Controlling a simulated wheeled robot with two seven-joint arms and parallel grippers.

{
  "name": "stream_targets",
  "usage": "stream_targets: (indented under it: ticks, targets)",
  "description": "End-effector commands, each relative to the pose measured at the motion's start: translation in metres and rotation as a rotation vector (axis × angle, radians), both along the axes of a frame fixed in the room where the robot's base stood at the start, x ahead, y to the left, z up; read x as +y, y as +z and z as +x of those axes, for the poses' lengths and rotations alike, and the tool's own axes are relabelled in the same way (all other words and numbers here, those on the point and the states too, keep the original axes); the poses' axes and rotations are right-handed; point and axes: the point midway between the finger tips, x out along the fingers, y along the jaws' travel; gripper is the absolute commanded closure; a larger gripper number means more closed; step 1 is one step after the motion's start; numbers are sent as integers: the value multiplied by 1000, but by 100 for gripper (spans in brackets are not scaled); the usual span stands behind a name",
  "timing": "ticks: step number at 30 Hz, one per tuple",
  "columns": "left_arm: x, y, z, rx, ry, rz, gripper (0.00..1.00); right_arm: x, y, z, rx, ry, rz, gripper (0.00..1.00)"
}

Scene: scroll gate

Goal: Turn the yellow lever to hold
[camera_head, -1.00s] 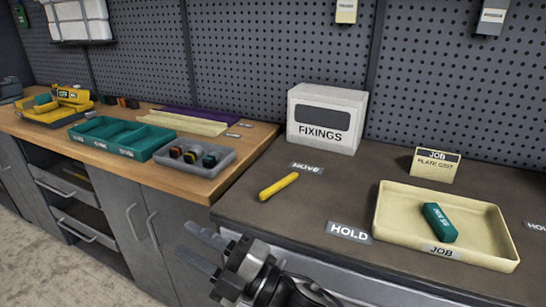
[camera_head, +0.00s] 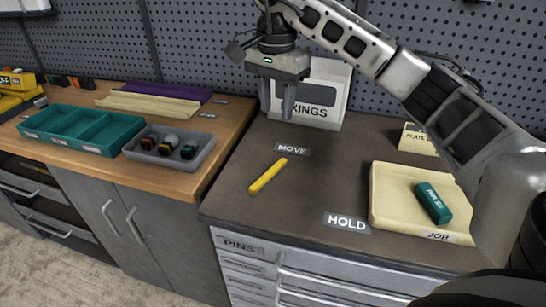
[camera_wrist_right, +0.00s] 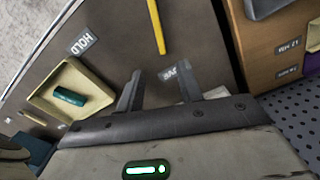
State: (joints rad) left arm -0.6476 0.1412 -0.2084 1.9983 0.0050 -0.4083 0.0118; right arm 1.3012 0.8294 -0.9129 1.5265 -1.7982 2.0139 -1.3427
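The yellow lever (camera_head: 267,176) lies on the dark bench top, slanted, with its far end near the MOVE label (camera_head: 293,149). The HOLD label (camera_head: 347,223) is nearer the front edge, to the right of the lever. My right gripper (camera_head: 284,104) is raised in front of the white FIXINGS box, beyond the lever and apart from it. The right wrist view shows its two fingers (camera_wrist_right: 158,90) spread with nothing between them, and the lever (camera_wrist_right: 157,27) beyond them. My left gripper is not in view.
A cream JOB tray (camera_head: 388,222) with a teal block (camera_head: 433,203) stands to the right, partly behind my right arm. The FIXINGS box (camera_head: 334,78) stands against the pegboard. A grey tray (camera_head: 143,158) and teal tray (camera_head: 50,138) are left. Bench around the lever is clear.

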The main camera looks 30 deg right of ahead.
Motion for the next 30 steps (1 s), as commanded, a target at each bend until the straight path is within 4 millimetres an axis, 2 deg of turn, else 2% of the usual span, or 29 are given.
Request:
stream_targets:
  ticks: [1,6,18,24,30]
  targets:
    - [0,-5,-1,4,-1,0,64,1,-13,-1,6,3,3,64]
    - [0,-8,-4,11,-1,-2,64,2,-49,-1,6,2,5,64]
    - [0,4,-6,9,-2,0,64,2,-125,-1,3,1,6,64]
    - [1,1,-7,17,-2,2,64,2,-144,-1,1,2,6,64]
    - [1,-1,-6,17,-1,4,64,2,-147,0,0,2,5,64]
